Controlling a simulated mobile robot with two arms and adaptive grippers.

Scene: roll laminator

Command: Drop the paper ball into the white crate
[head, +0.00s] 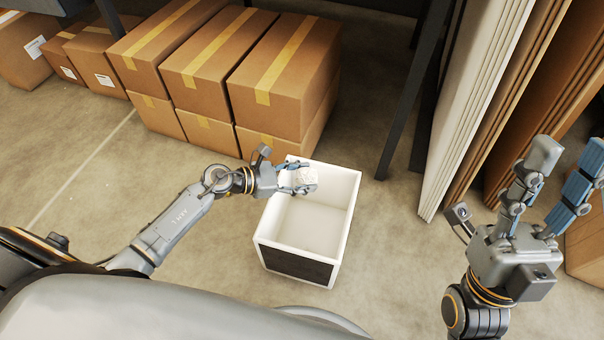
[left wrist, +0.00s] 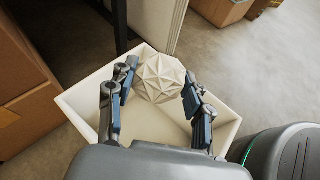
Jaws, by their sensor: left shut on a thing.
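The white crate (head: 346,230) stands open on the floor in the middle of the head view, with a dark panel on its front. It also shows in the left wrist view (left wrist: 80,100). The paper ball (head: 307,177) is white and faceted. My left gripper (head: 298,180) is shut on the paper ball and holds it over the back part of the crate's opening. In the left wrist view the ball (left wrist: 160,77) sits between the fingertips. The crate's visible inside is empty. My right gripper (head: 555,190) is raised at the right, with its fingers spread apart and nothing between them.
Stacked cardboard boxes (head: 205,70) stand behind the crate to the left. A dark metal post (head: 412,90) and leaning white panels (head: 475,100) stand behind it to the right. Brown panels lean farther right. The concrete floor left of the crate is clear.

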